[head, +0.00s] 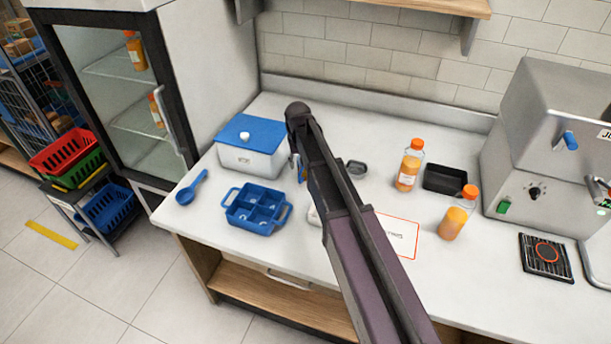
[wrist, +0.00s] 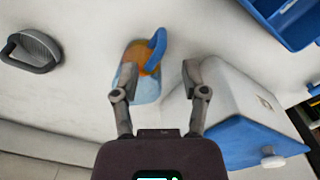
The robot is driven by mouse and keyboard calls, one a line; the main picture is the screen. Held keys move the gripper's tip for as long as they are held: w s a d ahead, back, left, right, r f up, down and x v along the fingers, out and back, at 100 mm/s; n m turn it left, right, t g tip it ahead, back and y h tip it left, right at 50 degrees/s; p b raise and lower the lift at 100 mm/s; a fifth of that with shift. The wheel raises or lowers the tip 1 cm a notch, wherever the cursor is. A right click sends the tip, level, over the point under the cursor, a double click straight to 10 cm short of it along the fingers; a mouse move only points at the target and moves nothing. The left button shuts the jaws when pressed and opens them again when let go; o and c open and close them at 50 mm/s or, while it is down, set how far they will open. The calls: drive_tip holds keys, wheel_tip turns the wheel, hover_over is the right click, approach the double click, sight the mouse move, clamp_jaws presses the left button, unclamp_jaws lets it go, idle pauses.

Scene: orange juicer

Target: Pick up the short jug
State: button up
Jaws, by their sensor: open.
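A short jug (wrist: 148,88) with a clear bluish body, orange inside and a blue handle stands on the counter in the wrist view. The handle is at its upper right. My gripper (wrist: 160,78) is open, with the left finger overlapping the jug's body in the picture and the right finger to the right of it, near the white box. I cannot tell whether the left finger touches the jug.
A white box with a blue lid (head: 252,150) stands close left of the jug. A blue divided tray (head: 230,212) and blue scoop (head: 192,187) lie at the front left. A grey handled item (head: 356,167), two juice bottles (head: 409,166) and a black tray (head: 445,178) are right.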

sight(299, 177)
drive_tip(key=shift+f+b, duration=0.55)
drive_tip(key=shift+f, duration=0.3)
drive_tip(key=shift+a+f+b, duration=0.1)
drive_tip(key=shift+f+b, duration=2.5)
drive_tip(key=shift+c, duration=0.2)
clamp_jaws()
